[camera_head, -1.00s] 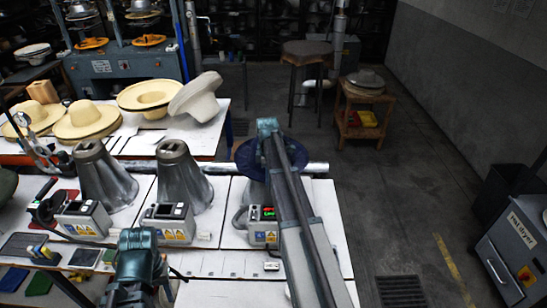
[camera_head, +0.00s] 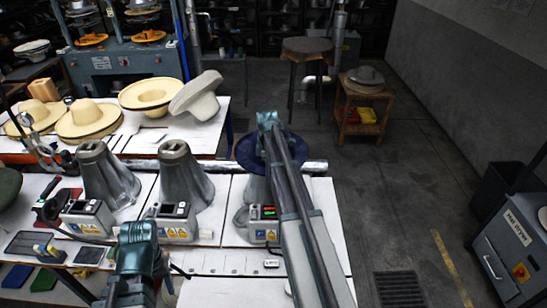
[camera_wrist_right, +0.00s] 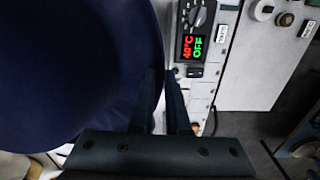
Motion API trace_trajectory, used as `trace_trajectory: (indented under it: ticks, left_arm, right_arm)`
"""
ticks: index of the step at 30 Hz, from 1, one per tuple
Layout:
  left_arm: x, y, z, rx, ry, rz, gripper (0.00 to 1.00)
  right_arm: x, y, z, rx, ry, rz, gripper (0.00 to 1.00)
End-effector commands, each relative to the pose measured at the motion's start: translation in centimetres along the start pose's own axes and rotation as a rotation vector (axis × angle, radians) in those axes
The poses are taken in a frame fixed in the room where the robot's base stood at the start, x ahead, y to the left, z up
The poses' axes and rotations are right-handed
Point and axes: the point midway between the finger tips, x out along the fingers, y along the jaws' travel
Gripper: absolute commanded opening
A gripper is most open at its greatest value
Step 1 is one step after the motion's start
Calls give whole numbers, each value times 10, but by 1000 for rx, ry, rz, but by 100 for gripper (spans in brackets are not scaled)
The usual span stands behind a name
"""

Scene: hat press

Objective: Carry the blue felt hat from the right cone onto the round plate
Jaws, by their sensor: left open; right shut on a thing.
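The blue felt hat (camera_head: 246,152) is at the right cone (camera_head: 258,190), whose lower part shows below the brim; whether the two touch is hidden. The hat fills the left of the right wrist view (camera_wrist_right: 70,70) as a dark blue curve. My right gripper (camera_wrist_right: 165,78) is shut on the hat's brim; in the head view its arm covers the fingers and part of the hat. My left gripper (camera_head: 138,250) is low at the front, apart from the hat, open; its fingers barely show. I cannot identify the round plate for certain in these views.
Two bare metal cones (camera_head: 180,180) stand left of the hat, with control boxes (camera_head: 178,222) in front. Straw hats (camera_head: 88,120) lie on the table behind. A pipe (camera_head: 312,167) runs behind the cones. The floor on the right is clear up to the hat dryer (camera_head: 512,245).

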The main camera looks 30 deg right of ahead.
Motion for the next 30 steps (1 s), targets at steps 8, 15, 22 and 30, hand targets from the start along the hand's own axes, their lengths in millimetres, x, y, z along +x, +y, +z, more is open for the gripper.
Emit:
trace_trajectory:
  ticks: [8, 15, 22, 30]
  left_arm:
    - [-12, -1, 1, 1, -1, 0, 50]
    - [-20, -2, 1, 2, -1, 0, 50]
    - [-24, -2, 2, 3, -1, 0, 50]
    - [-23, -2, 2, 3, -1, 0, 50]
  right_arm:
    - [-12, 0, 0, 0, 0, 0, 0]
    - [-21, 0, 0, 0, 0, 0, 0]
    - [-24, 0, 0, 0, 0, 0, 0]
    - [-24, 0, 0, 0, 0, -2, 0]
